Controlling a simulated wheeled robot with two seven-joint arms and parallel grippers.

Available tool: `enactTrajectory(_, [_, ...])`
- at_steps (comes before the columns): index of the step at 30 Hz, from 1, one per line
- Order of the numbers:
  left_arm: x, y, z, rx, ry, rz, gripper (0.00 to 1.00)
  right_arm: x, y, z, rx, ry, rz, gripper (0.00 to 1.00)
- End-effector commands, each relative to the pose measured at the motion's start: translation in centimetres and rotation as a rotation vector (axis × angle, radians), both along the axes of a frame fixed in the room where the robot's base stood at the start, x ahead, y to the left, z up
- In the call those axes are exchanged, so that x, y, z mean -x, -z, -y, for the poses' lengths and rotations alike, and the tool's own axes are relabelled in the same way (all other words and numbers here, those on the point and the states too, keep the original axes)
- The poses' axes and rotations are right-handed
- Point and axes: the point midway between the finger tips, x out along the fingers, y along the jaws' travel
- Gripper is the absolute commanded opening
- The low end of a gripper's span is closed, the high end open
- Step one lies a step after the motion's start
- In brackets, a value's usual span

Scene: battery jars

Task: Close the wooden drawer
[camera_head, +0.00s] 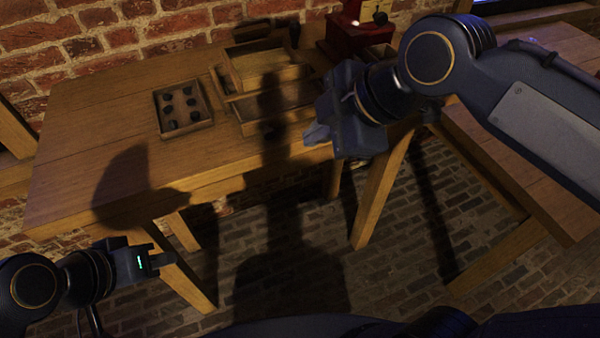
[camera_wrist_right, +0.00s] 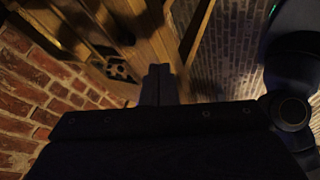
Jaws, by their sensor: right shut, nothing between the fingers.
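The wooden drawer (camera_head: 262,125) appears pulled out toward the front of a wooden box (camera_head: 268,55) on the table. Shadow covers much of it, so how far it is open is hard to tell. My right gripper (camera_head: 314,134) is shut and empty, just to the right of the drawer's front in the head view. Its closed fingers also show in the right wrist view (camera_wrist_right: 158,84). My left gripper (camera_head: 164,261) is low at the left, in front of the table and far from the drawer. Its finger opening is unclear.
A shallow wooden tray (camera_head: 158,122) with several dark round things stands left of the drawer on the table (camera_head: 90,130). A red device (camera_head: 352,32) stands behind my right arm. A brick wall (camera_head: 130,30) borders the back. A second wooden table (camera_head: 520,200) is at the right.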

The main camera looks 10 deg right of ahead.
Motion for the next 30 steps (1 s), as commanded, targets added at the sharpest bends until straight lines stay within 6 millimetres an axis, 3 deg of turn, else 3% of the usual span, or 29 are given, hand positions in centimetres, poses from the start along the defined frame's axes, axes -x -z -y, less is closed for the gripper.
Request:
enactTrajectory(5, [0.0,0.2,0.0,0.0,0.0,0.001,0.2,-0.7,1.5,-1.0,0.005,-0.009,0.0,0.0])
enactTrajectory(17, [0.0,1.2,0.0,0.0,0.0,0.0,0.2,-3.7,8.2,-5.0,0.003,-0.007,-0.001,0.0])
enactTrajectory(22, [0.0,0.7,0.0,0.0,0.0,0.0,0.2,-6.3,7.7,-5.5,0.001,-0.004,0.001,0.0])
enactTrajectory(30, [0.0,0.7,0.0,0.0,0.0,0.0,0.2,-7.5,7.7,-5.7,0.001,-0.002,0.001,0.0])
